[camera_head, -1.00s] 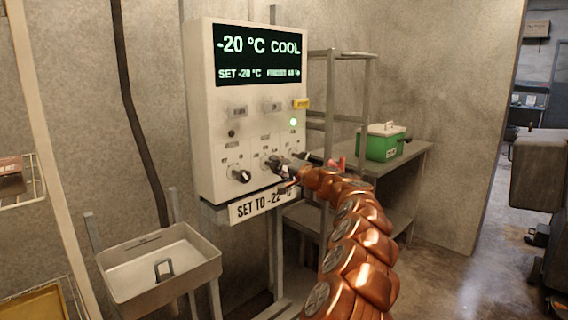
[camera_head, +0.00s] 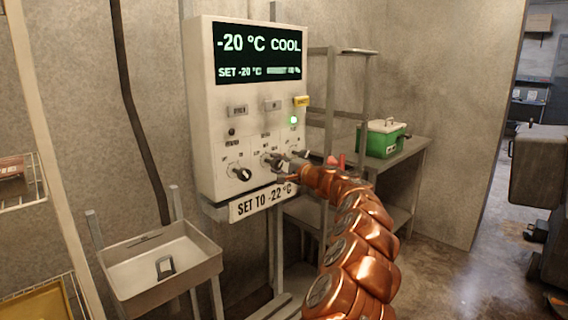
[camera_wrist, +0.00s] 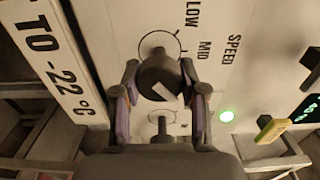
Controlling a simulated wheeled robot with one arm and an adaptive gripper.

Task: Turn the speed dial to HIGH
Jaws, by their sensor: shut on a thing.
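The control panel (camera_head: 205,110) has a row of dark dials along its lower front. In the wrist view the speed dial (camera_wrist: 158,72) is a round dark knob beside the sideways labels LOW, MID and SPEED. My gripper (camera_wrist: 160,95) has one finger on each side of this knob and is shut on it. A pale mark shows on the knob, but I cannot tell which setting it points to. The HIGH label is hidden. In the head view my gripper (camera_head: 279,163) is at the middle dial, which it largely covers.
A left dial (camera_head: 240,174) stands clear of my gripper. Another knob (camera_wrist: 161,128) sits close behind my fingers. A green lamp (camera_head: 293,120), yellow tag (camera_head: 301,101) and "SET TO -22 °C" sign (camera_head: 262,203) are nearby. A metal sink (camera_head: 160,265) stands lower left.

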